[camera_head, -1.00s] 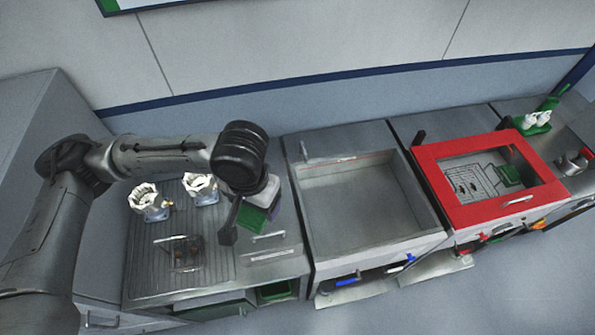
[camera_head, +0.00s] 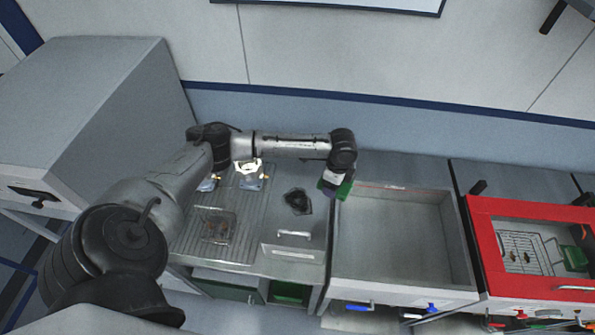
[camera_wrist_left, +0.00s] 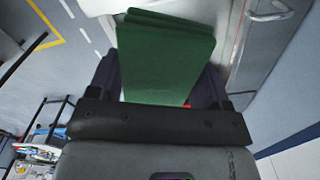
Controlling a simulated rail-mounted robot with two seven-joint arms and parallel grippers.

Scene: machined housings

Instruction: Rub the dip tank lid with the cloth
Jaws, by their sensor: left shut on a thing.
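The folded green cloth (camera_wrist_left: 165,60) is held between the two dark fingers of my left gripper (camera_wrist_left: 158,88) in the left wrist view. In the head view the left gripper (camera_head: 334,184) is shut on the cloth (camera_head: 344,191), beside the rear left corner of the open basin. A red-framed lid (camera_head: 488,255) with a clear window, apparently the dip tank lid, lies flat at the right, cut by the picture edge. The cloth is well left of the lid and apart from it. My right gripper is not in view.
The open, empty basin (camera_head: 440,285) lies between the cloth and the lid. A dark lump (camera_head: 298,201), a wire basket (camera_head: 212,226) and light metal housings (camera_head: 248,177) stand on the left counter.

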